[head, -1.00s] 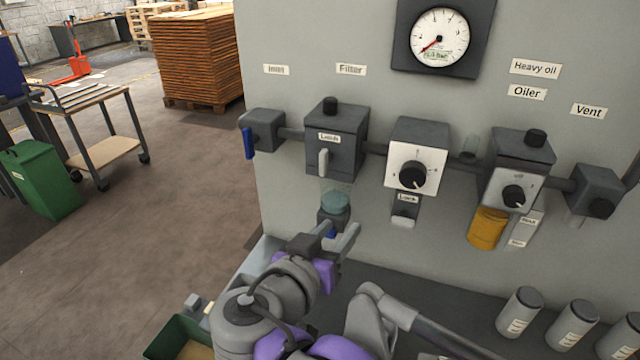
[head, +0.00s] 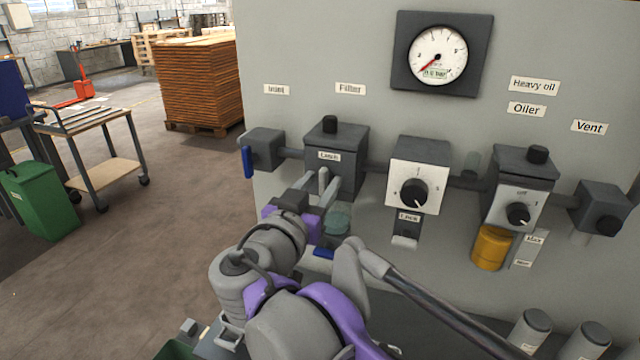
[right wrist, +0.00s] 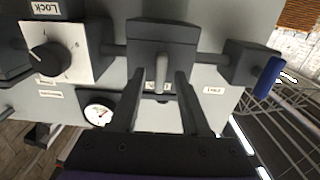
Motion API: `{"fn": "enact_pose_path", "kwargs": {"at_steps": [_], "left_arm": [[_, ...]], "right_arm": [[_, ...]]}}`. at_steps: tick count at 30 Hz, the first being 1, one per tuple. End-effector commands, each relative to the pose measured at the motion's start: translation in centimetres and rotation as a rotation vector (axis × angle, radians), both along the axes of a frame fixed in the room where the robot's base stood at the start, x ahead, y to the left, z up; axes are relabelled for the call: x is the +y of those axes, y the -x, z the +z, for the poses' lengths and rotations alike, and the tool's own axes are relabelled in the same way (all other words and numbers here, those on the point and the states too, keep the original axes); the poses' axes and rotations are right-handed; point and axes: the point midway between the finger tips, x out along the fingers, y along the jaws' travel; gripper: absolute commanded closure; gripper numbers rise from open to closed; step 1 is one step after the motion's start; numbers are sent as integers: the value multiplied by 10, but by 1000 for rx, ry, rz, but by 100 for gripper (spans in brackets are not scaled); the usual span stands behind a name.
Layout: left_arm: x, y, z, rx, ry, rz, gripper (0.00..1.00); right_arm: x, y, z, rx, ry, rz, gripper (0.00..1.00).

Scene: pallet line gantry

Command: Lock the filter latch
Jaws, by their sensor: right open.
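The filter block (head: 345,165) is a dark grey box under the "Filter" label on the wall panel, with a black knob on top and a "Latch" tag. It also shows in the right wrist view (right wrist: 162,38). Its latch is a light grey lever (right wrist: 162,72), which hangs from the block's front face. My right gripper (head: 317,182) is open in front of the block. In the right wrist view, its two fingers (right wrist: 159,76) stand on either side of the latch lever, with a gap visible on each side. My left gripper is not in view.
The filter's greenish bowl (head: 338,216) hangs just below, partly behind my right arm. The inlet valve with a blue handle (head: 247,162) is on the left. The white-faced regulator (head: 417,186) is close on the right, with the oiler (head: 524,178) beyond.

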Motion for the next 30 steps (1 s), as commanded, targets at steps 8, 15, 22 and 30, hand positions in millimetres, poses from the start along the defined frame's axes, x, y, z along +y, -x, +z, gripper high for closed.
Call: {"fn": "enact_pose_path", "kwargs": {"at_steps": [8, 15, 22, 30], "left_arm": [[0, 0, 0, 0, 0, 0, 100], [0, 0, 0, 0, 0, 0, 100], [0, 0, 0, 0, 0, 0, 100], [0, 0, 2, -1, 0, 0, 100]], "right_arm": [[-2, -4, 0, 0, 0, 0, 53], [-2, -3, 0, 0, 0, 0, 86], [-2, -3, 0, 0, 0, 0, 100], [-2, -3, 0, 5, 13, 0, 100]]}}
